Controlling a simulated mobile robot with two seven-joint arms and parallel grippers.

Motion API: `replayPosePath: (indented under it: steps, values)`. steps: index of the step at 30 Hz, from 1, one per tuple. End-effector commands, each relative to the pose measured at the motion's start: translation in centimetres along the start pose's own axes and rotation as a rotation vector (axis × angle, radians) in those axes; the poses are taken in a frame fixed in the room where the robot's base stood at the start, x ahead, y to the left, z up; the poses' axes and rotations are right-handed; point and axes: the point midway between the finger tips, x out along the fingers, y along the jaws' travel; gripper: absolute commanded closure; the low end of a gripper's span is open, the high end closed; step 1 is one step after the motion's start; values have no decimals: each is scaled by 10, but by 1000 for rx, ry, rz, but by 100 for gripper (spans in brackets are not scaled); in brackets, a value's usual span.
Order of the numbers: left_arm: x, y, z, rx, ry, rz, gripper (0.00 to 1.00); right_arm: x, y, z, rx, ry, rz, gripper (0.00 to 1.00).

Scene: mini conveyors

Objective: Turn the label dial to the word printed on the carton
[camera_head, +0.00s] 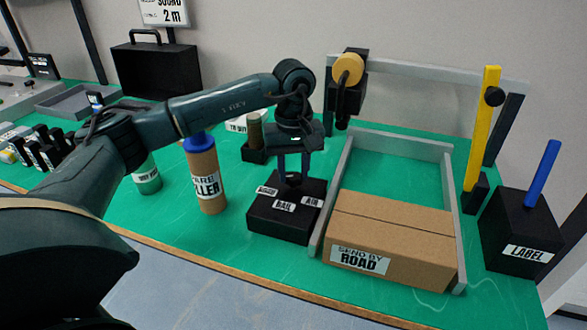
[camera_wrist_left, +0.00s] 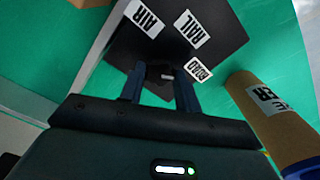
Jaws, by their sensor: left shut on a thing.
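The label dial (camera_head: 290,228) is a black box with white tags on top; RAIL (camera_head: 284,206) and AIR (camera_head: 311,201) read clearly, and ROAD (camera_wrist_left: 198,71) shows in the left wrist view. My left gripper (camera_head: 292,178) points down over the box and is shut on the dial's dark knob (camera_wrist_left: 185,93). The fingers hide much of the knob, and I cannot tell for sure which word it points to. The brown carton (camera_head: 395,232) sits right of the dial; its white label (camera_head: 359,260) reads SEND BY ROAD. My right gripper is not in view.
Grey rails (camera_head: 458,215) flank the carton. A black box marked LABEL (camera_head: 520,230) with a blue lever (camera_head: 543,172) stands at right. A yellow post (camera_head: 482,130) rises behind it. A brown cylinder with a blue top (camera_head: 206,180) stands left of the dial.

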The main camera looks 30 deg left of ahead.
Motion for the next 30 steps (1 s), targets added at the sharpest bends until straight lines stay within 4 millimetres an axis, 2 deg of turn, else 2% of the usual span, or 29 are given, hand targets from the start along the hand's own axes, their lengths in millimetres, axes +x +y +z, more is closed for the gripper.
replayPosePath:
  steps: [2, 3, 10, 20, 25, 30]
  values:
    - [-1, 1, 0, 3, 2, 3, 90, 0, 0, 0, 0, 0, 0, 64]
    - [-1, 1, 0, 3, 2, 3, 66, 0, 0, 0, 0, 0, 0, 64]
    - [-1, 0, 0, 2, 2, 1, 47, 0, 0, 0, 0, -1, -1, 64]
    - [-4, 0, 0, 0, 2, 2, 46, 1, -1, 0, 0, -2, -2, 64]
    - [-30, 1, 0, 0, 5, 4, 46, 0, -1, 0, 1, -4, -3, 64]
    - [-69, 1, -1, -1, 4, 4, 46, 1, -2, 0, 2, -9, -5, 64]
